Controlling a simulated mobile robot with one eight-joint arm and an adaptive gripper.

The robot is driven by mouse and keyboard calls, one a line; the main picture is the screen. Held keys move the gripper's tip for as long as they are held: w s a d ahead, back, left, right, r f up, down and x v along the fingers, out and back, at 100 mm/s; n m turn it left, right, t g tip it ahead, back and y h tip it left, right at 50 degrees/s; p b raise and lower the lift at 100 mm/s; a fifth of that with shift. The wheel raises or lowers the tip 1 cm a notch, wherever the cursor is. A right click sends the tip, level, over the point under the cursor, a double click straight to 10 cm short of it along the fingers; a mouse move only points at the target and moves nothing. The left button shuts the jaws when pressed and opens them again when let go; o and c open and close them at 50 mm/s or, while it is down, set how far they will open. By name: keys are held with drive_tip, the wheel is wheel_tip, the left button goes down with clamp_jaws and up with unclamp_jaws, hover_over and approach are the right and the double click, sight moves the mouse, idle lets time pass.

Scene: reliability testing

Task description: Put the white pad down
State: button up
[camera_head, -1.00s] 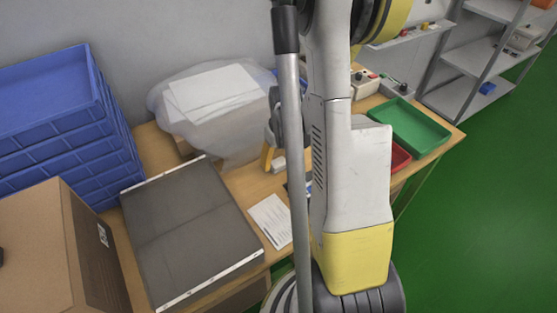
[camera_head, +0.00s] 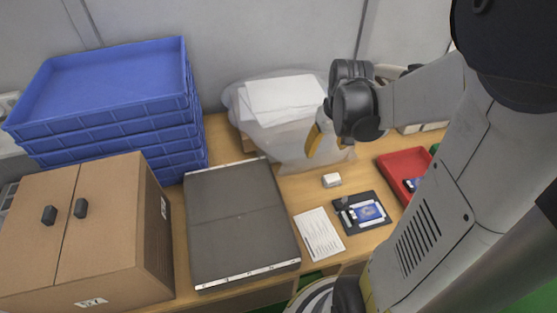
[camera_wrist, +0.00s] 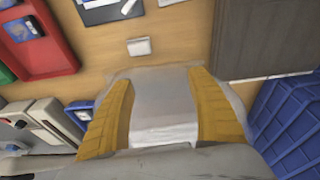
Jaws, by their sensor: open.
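A small white pad (camera_head: 331,180) lies on the wooden table (camera_head: 305,188), apart from other things. It also shows in the wrist view (camera_wrist: 139,47), beyond my fingertips and clear of them. My gripper (camera_head: 314,138) is above the table behind the pad, its yellow fingers partly hidden by its own dark joint in the head view. In the wrist view, the two yellow fingers (camera_wrist: 165,100) are spread wide with nothing held between them. White sheets on a clear plastic bag (camera_head: 285,95) show below the gap between the fingers.
A dark tray with a blue-labelled device (camera_head: 367,212) and a printed sheet (camera_head: 319,234) lie in front of the pad. A red bin (camera_head: 401,163) is at right, a grey flat case (camera_head: 238,222) at left. Blue crates (camera_head: 110,125) and a cardboard box (camera_head: 110,240) stand further left.

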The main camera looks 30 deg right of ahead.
drive_tip(key=s+a+r+t, duration=0.1)
drive_tip(key=s+a+r, duration=0.1)
drive_tip(key=a, duration=0.4)
drive_tip(key=s+a+r+n+t, duration=0.1)
drive_tip(key=a+r+t, duration=0.1)
drive_tip(key=a+r, duration=0.3)
drive_tip(key=s+a+r+n+t, duration=0.1)
drive_tip(key=s+a+r+t, duration=0.1)
drive_tip(key=a, duration=0.7)
drive_tip(key=shift+s+r+y, duration=0.3)
drive_tip(key=shift+r+y, duration=0.1)
drive_tip(key=shift+r, duration=0.25)
